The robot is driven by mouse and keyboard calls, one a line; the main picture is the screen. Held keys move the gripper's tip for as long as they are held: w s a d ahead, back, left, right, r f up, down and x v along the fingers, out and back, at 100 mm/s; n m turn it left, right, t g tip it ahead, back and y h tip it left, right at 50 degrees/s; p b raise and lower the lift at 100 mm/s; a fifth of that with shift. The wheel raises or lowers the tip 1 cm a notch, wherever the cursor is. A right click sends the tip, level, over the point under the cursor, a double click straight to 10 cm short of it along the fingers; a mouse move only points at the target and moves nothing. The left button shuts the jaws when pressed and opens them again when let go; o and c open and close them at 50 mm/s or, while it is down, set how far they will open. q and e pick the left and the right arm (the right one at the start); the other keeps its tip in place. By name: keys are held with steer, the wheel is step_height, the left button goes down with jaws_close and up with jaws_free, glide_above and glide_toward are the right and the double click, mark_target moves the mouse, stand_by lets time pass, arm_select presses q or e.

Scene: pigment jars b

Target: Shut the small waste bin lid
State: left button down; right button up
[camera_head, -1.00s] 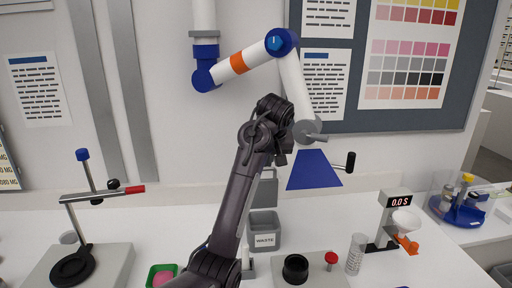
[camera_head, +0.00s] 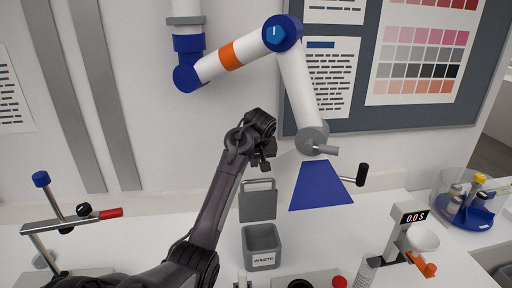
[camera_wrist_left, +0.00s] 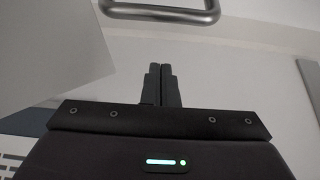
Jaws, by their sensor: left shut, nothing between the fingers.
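The small grey waste bin (camera_head: 261,247), with a "WASTE" label on its front, stands on the white counter. Its grey lid (camera_head: 258,205) is open and upright at the back of the bin, with a loop handle along its top edge. My left gripper (camera_head: 265,162) is just above the lid in the head view, pointing away from me. It is shut and empty, its fingertips (camera_wrist_left: 160,72) together in the left wrist view. A grey metal loop shows beyond the fingertips there, apart from them; I cannot tell for sure whether it is the lid's handle. My right gripper is not in view.
A jointed white-and-blue extraction arm (camera_head: 303,90) with a blue hood (camera_head: 319,188) hangs right of my gripper. A stand with a red-tipped lever (camera_head: 72,222) is at left. A scale (camera_head: 398,238) and a clear round container (camera_head: 472,205) are at right.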

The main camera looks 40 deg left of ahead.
arm_select(q)
steer(key=s+d+f+p, duration=0.1)
steer(key=d+f+p, duration=0.1)
steer(key=p, duration=0.1)
steer(key=shift+s+d+f, duration=0.1)
steer(key=shift+s+f, duration=0.1)
steer(key=shift+s, duration=0.2)
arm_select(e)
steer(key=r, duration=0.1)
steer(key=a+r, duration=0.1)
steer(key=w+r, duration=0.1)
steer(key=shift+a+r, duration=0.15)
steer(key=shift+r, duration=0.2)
